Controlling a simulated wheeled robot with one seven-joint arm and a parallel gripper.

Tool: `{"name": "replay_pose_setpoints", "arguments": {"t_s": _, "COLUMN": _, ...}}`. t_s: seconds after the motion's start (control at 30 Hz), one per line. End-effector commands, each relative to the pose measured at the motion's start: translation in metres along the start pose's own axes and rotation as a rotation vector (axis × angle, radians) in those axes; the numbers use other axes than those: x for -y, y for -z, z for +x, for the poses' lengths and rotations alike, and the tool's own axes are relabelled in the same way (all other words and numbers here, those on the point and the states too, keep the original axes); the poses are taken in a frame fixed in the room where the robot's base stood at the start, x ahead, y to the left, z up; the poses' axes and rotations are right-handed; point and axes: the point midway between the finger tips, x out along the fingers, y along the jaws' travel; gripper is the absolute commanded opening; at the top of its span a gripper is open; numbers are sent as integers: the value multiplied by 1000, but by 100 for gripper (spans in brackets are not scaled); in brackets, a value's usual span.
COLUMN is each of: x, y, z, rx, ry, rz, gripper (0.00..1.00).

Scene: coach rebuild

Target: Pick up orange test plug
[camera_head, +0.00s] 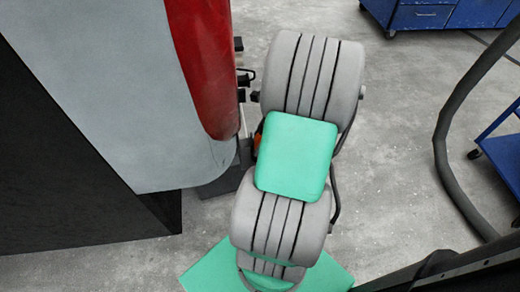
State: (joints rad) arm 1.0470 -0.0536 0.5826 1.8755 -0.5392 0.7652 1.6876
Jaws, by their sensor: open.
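A small orange patch (257,143) shows at the left edge of the green pad, in the middle of the view. Most of it is hidden, and I cannot tell whether it is the orange test plug. No other orange thing shows. The grey, black-striped rounded links with green covers in the middle look like parts of my own arm. I cannot make out my gripper or its fingers, and its place relative to the plug does not show.
A large red and pale grey body panel (200,70) with a dark side stands at left. Small black fittings (245,78) stick out beside it. Blue wheeled cabinets (425,14) stand at top right. A thick dark hose (445,150) curves at right. Bare concrete floor (400,130) lies between.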

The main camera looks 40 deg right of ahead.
Motion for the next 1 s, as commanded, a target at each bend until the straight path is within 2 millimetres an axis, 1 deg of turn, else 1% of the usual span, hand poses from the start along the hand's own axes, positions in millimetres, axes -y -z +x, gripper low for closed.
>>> {"name": "replay_pose_setpoints", "arguments": {"t_s": 0.03, "x": -1, "y": 1, "z": 14, "rx": 1, "ry": -3, "rz": 0, "gripper": 63}}
{"name": "replay_pose_setpoints", "arguments": {"t_s": 0.1, "x": 0, "y": 1, "z": 22, "rx": 0, "ry": -2, "rz": 0, "gripper": 63}}
{"name": "replay_pose_setpoints", "arguments": {"t_s": 0.33, "x": 1, "y": 2, "z": 23, "rx": 0, "ry": 2, "rz": 3, "gripper": 62}}
{"name": "replay_pose_setpoints", "arguments": {"t_s": 1.0, "x": 1, "y": 2, "z": 22, "rx": 0, "ry": 2, "rz": 5, "gripper": 8}}
